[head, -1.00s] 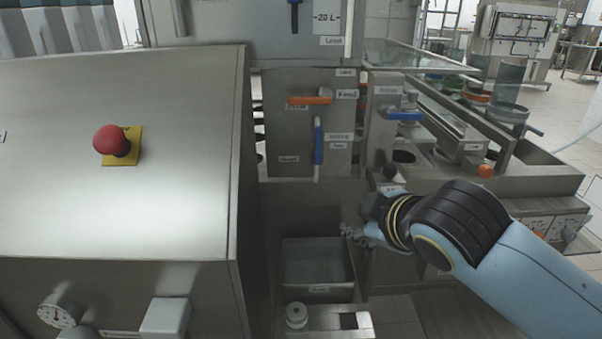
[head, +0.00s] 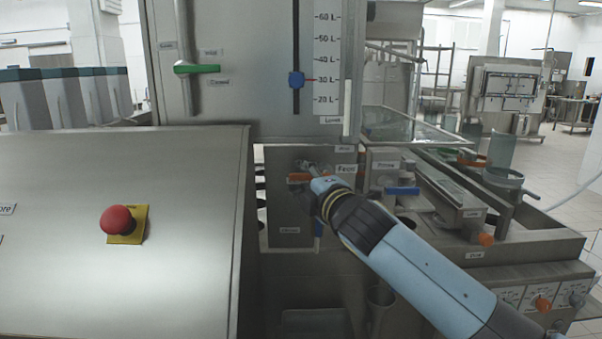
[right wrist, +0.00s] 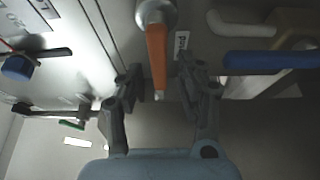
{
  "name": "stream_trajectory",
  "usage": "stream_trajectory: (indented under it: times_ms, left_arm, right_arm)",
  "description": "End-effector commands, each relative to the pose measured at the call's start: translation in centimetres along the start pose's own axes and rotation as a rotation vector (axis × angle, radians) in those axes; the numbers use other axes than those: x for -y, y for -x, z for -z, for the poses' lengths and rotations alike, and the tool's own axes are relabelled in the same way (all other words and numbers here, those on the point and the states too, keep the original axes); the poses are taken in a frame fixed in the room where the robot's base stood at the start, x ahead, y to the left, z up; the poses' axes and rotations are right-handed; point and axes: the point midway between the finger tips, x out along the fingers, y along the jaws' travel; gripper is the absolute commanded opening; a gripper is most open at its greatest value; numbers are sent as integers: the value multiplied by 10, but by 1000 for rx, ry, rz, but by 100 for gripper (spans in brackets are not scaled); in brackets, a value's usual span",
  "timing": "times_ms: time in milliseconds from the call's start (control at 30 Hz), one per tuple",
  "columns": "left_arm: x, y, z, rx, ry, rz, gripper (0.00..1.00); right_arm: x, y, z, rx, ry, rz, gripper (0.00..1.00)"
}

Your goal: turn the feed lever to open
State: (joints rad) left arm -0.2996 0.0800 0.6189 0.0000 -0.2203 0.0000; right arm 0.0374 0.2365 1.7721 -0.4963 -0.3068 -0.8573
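The feed lever is an orange handle (head: 299,177) on a grey panel, beside the label "Feed" (head: 346,169). It lies about horizontal, and my gripper partly covers it. The small labels near it are too blurred to read. My right gripper (head: 308,167) is at the lever. In the right wrist view the orange lever (right wrist: 156,50) runs between the two spread fingers (right wrist: 160,80), with space visible on each side. The right gripper is open and not closed on it. My left gripper is not in view.
A blue lever (head: 402,190) sits to the right of the panel. A green lever (head: 197,69) and a level scale (head: 327,60) are on the tank above. A red emergency button (head: 117,220) is on the sloped cover at left. A glass plate (head: 400,125) juts out at right.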

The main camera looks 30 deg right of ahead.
Motion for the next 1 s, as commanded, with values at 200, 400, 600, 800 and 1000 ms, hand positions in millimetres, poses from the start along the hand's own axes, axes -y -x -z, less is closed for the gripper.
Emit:
stream_trajectory:
  times_ms: [200, 400, 600, 800, 1000]
  left_arm:
    - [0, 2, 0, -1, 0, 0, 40]
    - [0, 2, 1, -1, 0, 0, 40]
    - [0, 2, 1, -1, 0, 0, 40]
    - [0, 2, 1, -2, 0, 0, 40]
    - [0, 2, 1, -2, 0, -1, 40]
  right_arm:
    - [0, -11, 0, 0, -2, 1, 38]
    - [0, -11, 0, 0, -2, 1, 36]
    - [0, -11, 0, 0, -2, 1, 10]
    - [0, -11, 0, 0, -2, 1, 0]
    - [0, -11, 0, 0, -2, 1, 0]
